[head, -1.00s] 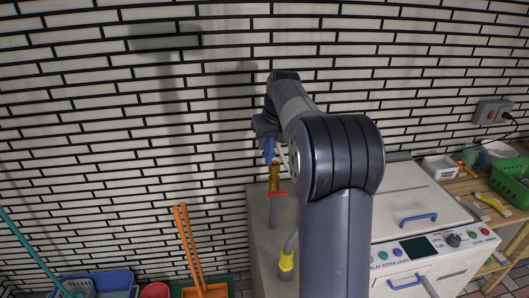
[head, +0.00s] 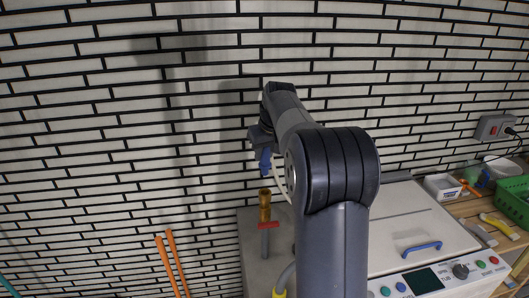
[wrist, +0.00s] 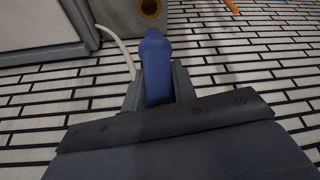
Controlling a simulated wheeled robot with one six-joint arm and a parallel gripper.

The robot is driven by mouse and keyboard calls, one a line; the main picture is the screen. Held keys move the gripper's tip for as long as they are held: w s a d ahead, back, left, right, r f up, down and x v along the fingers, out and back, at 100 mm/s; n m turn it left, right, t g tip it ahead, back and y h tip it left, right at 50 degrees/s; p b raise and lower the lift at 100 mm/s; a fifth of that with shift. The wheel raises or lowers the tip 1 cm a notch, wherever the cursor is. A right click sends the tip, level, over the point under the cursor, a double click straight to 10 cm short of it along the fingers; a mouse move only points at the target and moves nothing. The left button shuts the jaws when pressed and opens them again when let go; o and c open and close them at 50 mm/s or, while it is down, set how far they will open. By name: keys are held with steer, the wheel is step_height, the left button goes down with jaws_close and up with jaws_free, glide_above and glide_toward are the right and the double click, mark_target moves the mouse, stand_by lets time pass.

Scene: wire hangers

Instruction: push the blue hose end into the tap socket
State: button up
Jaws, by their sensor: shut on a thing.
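The blue hose end (head: 265,161) is held in my gripper (head: 262,147), which is shut on it. In the wrist view the hose end (wrist: 154,62) stands between the two fingers (wrist: 157,88), its rounded tip pointing away from the gripper. The brass tap socket (head: 265,207) stands upright below the hose end in the head view, above a red handle (head: 269,226). A gap shows between them. In the wrist view the socket's round dark opening (wrist: 150,8) lies beyond the tip, at the top edge. My arm hides part of the area right of the tap.
A white hose (wrist: 124,45) curves beside the gripper. A white machine (head: 420,225) with a blue handle stands to the right. Farther right are a shelf with a green basket (head: 513,202) and a wall outlet (head: 493,127). Orange handles (head: 170,262) stand at lower left.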

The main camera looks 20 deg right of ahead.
mark_target(266, 174)
steer(key=shift+f+b, duration=1.8)
steer(key=shift+f, duration=1.1)
steer(key=shift+f+b, duration=1.15)
steer(key=shift+f, duration=0.95)
steer(key=o, duration=1.1)
steer(key=b+v, duration=0.1)
steer(key=v, duration=1)
steer(key=shift+w, duration=0.1)
